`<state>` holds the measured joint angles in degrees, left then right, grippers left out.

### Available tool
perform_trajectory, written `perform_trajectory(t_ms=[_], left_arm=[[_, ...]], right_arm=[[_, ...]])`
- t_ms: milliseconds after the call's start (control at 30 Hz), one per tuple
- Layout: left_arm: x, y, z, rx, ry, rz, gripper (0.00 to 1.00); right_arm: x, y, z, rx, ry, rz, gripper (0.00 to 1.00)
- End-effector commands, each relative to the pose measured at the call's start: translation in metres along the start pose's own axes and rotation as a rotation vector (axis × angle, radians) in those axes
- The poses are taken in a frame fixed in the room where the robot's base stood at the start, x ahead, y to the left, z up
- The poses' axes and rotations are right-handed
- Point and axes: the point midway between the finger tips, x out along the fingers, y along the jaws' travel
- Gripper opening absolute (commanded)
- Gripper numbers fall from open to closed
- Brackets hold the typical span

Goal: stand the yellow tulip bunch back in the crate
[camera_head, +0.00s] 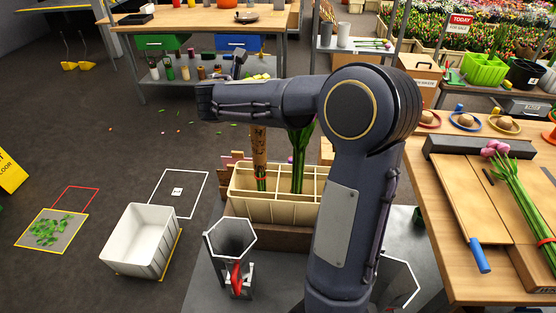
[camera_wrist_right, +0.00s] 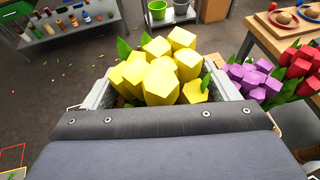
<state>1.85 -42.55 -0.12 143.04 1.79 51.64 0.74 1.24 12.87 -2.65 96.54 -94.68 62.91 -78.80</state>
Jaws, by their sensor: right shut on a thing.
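The yellow tulip bunch shows its heads (camera_wrist_right: 165,70) in the right wrist view, rising between the grey jaws. My right gripper (camera_wrist_right: 165,102) is shut on the bunch. In the head view my right arm covers most of it; a few yellow bits (camera_head: 262,77) show above the forearm. Brown-wrapped stems (camera_head: 259,150) with a red band hang below the forearm, reaching down at a left compartment of the cream crate (camera_head: 275,208). I cannot tell whether they touch its floor. My left gripper is not in view.
Green stems (camera_head: 299,160) stand in the crate beside the brown-wrapped ones. Purple (camera_wrist_right: 255,80) and red heads (camera_wrist_right: 300,62) are close on the right in the wrist view. A hexagonal holder (camera_head: 231,240) stands before the crate, a white bin (camera_head: 140,240) left. A purple bunch (camera_head: 515,180) lies on the right table.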

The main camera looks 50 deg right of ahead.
Motion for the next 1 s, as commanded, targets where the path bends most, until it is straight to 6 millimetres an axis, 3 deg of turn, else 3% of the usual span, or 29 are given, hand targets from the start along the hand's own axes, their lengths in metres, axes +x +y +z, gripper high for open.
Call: perform_trajectory(t_ms=[500,967,1000], left_arm=[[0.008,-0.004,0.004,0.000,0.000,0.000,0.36],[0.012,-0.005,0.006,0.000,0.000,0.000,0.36],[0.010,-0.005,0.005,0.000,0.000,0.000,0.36]], right_arm=[[0.027,-0.001,-0.064,-0.002,-0.001,-0.002,0.45],[0.030,0.000,-0.072,0.002,-0.002,0.000,0.45],[0.030,0.000,-0.071,0.001,-0.001,-0.001,0.86]])
